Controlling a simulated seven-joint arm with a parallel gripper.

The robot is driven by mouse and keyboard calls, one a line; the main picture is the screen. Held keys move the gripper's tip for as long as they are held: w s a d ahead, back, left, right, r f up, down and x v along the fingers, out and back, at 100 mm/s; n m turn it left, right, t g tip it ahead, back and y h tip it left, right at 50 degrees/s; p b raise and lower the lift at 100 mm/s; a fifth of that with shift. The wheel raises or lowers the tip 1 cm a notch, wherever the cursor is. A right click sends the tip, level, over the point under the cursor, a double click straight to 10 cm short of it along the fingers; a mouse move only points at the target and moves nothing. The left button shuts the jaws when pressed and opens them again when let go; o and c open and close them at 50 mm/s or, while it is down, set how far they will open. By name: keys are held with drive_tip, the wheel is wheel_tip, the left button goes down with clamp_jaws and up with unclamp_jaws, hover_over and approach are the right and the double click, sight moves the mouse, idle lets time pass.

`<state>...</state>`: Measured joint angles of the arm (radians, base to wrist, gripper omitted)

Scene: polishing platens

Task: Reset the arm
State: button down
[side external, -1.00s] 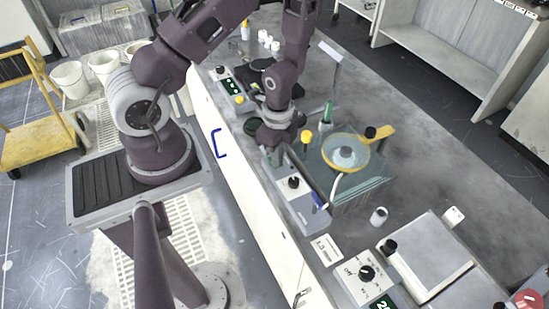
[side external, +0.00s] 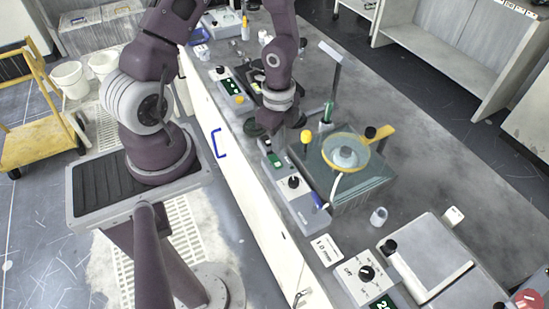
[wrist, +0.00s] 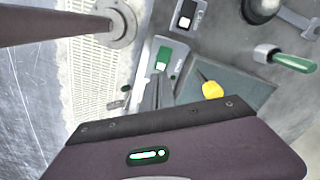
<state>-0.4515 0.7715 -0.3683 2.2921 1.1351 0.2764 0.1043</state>
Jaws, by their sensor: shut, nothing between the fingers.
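My gripper (side external: 272,139) hangs from my purple arm above the near edge of the bench, beside the polishing machine. In the wrist view the fingers of my gripper (wrist: 158,80) are together with nothing between them. They point toward the machine's control panel, which has a green part (wrist: 163,57). The polishing machine (side external: 370,192) has a yellow-rimmed round platen (side external: 331,152) with a pale disc on it. A yellow knob (side external: 306,137) stands just right of my gripper and also shows in the wrist view (wrist: 212,90).
A green-handled tool (side external: 328,110) stands behind the yellow knob. A small white bottle (side external: 378,215) stands right of the polisher. A control box with a dial (side external: 366,273) sits at the front right. The bench's right rear (side external: 440,150) is clear.

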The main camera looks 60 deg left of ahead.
drive_tip(key=shift+r, duration=0.65)
wheel_tip(320, 180, up, 14)
drive_tip(key=a+n+t+y, duration=0.2)
drive_tip(key=n+y, duration=0.1)
drive_tip(key=n, duration=0.2)
drive_tip(key=s+d+r+n+t+h, duration=0.3)
drive_tip(key=s+d+r+n, duration=0.4)
drive_tip(key=s+d+r, duration=0.2)
wheel_tip(320, 180, up, 4)
drive_tip(key=shift+s+t, duration=0.3)
drive_tip(key=shift+s, duration=0.75)
